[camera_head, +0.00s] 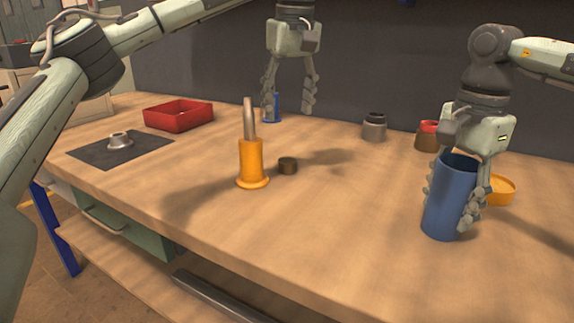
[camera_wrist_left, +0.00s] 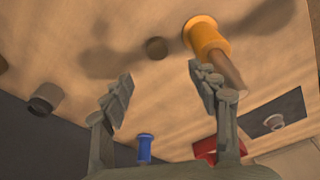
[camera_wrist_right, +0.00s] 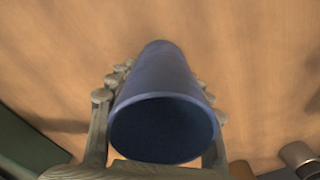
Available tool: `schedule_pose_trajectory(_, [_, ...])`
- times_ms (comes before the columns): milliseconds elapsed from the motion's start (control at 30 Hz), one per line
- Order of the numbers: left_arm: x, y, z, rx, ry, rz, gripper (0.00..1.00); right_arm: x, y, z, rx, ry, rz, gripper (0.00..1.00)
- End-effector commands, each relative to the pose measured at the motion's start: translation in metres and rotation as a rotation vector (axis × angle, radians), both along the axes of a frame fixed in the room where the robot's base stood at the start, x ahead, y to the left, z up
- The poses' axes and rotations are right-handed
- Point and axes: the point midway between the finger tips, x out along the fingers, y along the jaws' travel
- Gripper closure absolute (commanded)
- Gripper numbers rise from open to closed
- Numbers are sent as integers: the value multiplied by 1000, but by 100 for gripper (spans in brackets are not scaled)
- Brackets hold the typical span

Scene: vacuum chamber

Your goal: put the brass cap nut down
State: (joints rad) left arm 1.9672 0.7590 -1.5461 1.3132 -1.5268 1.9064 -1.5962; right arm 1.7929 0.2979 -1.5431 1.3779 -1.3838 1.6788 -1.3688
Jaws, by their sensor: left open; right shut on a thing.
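A small dark brown round piece (camera_head: 288,165), which may be the brass cap nut, lies on the table just right of the orange stand (camera_head: 252,163). It also shows in the left wrist view (camera_wrist_left: 157,48). My left gripper (camera_head: 289,108) is open and empty, raised above the table behind the stand; its fingers (camera_wrist_left: 160,90) are spread. My right gripper (camera_head: 458,200) is shut around a blue hollow cylinder (camera_head: 449,205), upright at the table's right. The cylinder's open mouth (camera_wrist_right: 163,130) is dark inside; I cannot tell whether its base touches the table.
A red tray (camera_head: 178,117) and a dark mat (camera_head: 90,152) with a metal flanged piece (camera_head: 120,141) are at the left. The front middle is clear.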

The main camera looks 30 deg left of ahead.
Motion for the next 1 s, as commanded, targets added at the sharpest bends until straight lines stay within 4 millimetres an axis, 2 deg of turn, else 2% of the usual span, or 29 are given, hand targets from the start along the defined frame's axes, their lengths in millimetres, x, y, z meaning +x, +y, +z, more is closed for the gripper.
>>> schedule_pose_trajectory(100, [0,1,0,4,15,-135,40,-1,-1,-6,-5,7,0,86])
schedule_pose_trajectory(267, [0,3,-7,7,24,-214,40,-1,-1,-6,-5,7,0,86])
schedule_pose_trajectory(500, [5,8,-48,8,26,-220,40,-1,-1,-6,-5,7,0,86])
schedule_pose_trajectory(833, [10,11,-78,8,25,-218,40,-1,-1,-6,-5,7,0,86])
schedule_pose_trajectory(1000, [16,13,-103,9,25,-218,40,-1,-1,-6,-5,7,0,86])
